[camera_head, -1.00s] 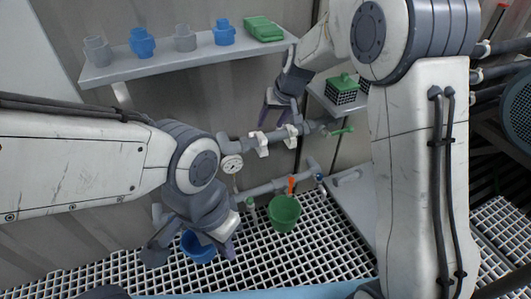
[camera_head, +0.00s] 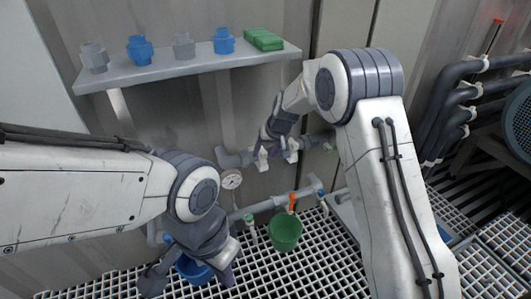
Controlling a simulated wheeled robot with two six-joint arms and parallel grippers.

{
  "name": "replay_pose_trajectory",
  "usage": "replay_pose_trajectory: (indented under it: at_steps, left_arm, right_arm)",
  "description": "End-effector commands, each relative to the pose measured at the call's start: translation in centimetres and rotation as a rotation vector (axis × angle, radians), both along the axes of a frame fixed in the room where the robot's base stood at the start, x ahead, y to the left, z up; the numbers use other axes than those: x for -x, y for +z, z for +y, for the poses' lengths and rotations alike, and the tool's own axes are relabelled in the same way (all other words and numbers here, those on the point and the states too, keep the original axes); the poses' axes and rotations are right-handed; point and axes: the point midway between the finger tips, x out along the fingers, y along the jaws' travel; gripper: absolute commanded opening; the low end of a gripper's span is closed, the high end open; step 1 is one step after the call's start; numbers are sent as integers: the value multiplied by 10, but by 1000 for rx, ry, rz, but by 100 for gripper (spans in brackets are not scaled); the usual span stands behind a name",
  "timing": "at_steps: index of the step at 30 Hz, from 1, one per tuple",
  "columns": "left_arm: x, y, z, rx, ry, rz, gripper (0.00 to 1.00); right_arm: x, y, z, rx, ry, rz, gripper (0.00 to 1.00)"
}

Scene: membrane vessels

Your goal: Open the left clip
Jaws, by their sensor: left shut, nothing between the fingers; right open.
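Two white clips sit on the grey upper pipe (camera_head: 232,159). The left clip (camera_head: 261,161) is partly covered by my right gripper, and the right clip (camera_head: 291,151) is beside it. I cannot tell whether the left clip is open or closed. My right gripper (camera_head: 266,143) points down at the left clip with its fingers open; I cannot tell whether they touch it. My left gripper (camera_head: 192,260) is low on the left, shut and empty, in front of the blue bucket and well away from the clips.
A shelf (camera_head: 180,68) with grey, blue and green parts hangs above. A gauge (camera_head: 231,179) is under the pipe's left end. A lower pipe with an orange-handled valve (camera_head: 292,201) runs above a green bucket (camera_head: 285,232). A blue bucket (camera_head: 194,270) stands on the grating.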

Motion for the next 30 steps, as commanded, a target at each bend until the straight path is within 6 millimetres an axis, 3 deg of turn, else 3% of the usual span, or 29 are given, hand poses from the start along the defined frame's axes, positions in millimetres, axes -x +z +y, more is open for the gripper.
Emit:
replay_pose_trajectory:
  at_steps: [5,10,30]
  left_arm:
    - [0,0,0,0,0,0,0]
    - [0,0,0,0,0,0,0]
    - [0,0,0,0,0,0,0]
  right_arm:
    - [0,0,0,0,0,-1,60]
    - [0,0,0,0,0,0,0]
    - [0,0,-1,1,0,0,0]
